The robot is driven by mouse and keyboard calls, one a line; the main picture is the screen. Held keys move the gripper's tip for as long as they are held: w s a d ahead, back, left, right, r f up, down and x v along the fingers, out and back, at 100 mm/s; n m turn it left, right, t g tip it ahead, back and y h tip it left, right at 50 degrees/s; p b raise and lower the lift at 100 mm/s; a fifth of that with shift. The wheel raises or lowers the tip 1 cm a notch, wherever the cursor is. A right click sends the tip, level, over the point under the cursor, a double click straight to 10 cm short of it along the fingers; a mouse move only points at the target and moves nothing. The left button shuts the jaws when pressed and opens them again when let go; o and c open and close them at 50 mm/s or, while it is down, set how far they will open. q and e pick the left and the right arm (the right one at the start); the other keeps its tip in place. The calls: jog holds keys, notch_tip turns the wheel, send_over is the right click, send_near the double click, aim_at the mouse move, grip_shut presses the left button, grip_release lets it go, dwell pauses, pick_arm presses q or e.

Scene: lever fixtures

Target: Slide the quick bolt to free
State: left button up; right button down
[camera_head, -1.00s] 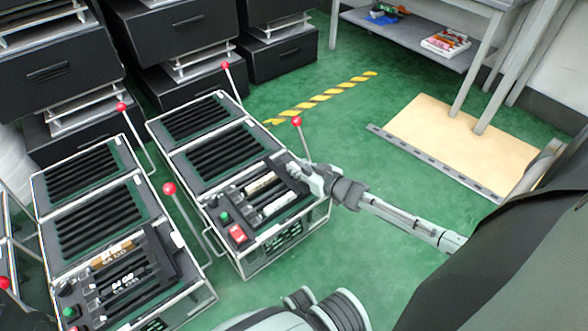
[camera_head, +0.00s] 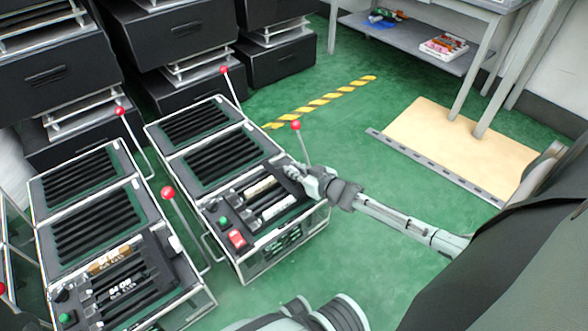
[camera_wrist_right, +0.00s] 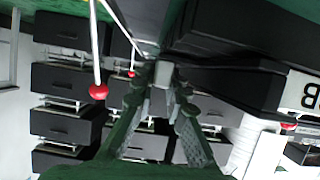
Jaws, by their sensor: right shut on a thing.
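The fixture (camera_head: 262,241) under my right arm is a black-topped case with a silver frame, dark slats, white and tan label strips (camera_head: 277,208), a green button and a red switch. My right gripper (camera_head: 301,176) is at its right edge. In the right wrist view the fingers (camera_wrist_right: 163,80) close on a small grey piece beside the black case. I cannot tell the bolt's full shape or position, since the gripper covers it. My left gripper is not in view.
Red-ball levers stand around the fixture, one (camera_head: 296,125) close behind my right gripper and one (camera_head: 168,192) at its left. A similar fixture (camera_head: 203,307) is to the left. Black drawer units (camera_head: 180,42) stand behind. Green floor to the right is clear up to a tan board (camera_head: 450,140).

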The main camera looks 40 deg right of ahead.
jog(key=d, duration=0.5)
jog(key=shift+w, duration=0.2)
jog(key=shift+d, duration=0.3)
jog(key=c, duration=1.8)
grip_release()
jog(key=shift+d, duration=0.1)
jog(key=shift+s, duration=0.1)
